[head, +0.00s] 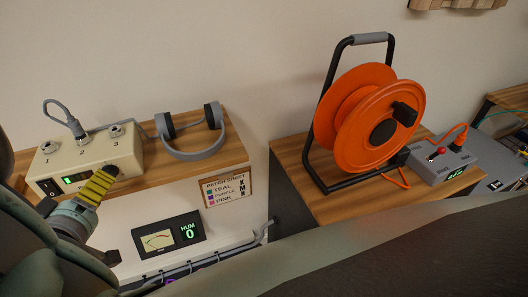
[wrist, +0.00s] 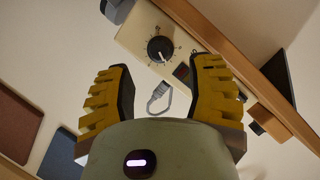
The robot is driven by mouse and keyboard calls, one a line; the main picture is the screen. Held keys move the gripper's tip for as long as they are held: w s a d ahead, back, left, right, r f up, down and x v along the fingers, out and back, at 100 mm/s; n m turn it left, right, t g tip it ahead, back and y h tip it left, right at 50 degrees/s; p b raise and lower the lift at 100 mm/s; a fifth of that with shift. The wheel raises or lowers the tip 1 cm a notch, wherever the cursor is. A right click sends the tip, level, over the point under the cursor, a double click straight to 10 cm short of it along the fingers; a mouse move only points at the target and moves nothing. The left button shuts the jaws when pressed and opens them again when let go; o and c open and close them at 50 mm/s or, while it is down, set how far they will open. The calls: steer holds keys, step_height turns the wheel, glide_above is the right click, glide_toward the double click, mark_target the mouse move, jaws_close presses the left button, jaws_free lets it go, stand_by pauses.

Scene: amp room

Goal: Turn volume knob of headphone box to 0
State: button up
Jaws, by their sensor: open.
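The headphone box (head: 118,148) is cream, with jacks numbered 1, 2 and 3 on top and a small lit green display on its front. A grey plug and cable stand in a jack. In the wrist view the box (wrist: 133,38) shows a round black volume knob (wrist: 160,49) with a white pointer line and marks around it; the value is too small to read. My gripper (head: 105,177) is in front of the box's right front. In the wrist view my gripper (wrist: 163,72) is open, its yellow ridged fingers apart and empty, with the knob beyond the gap.
Grey headphones (head: 190,153) lie on the wooden shelf (head: 232,150) right of the box. Below are a patch sheet (head: 222,189) and a hum meter (head: 168,238) reading 0. An orange cable reel (head: 350,115) and a grey switch box (head: 440,163) stand on the right cabinet.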

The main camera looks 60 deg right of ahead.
steer(key=shift+v, duration=1.7)
steer(key=shift+r, duration=0.1)
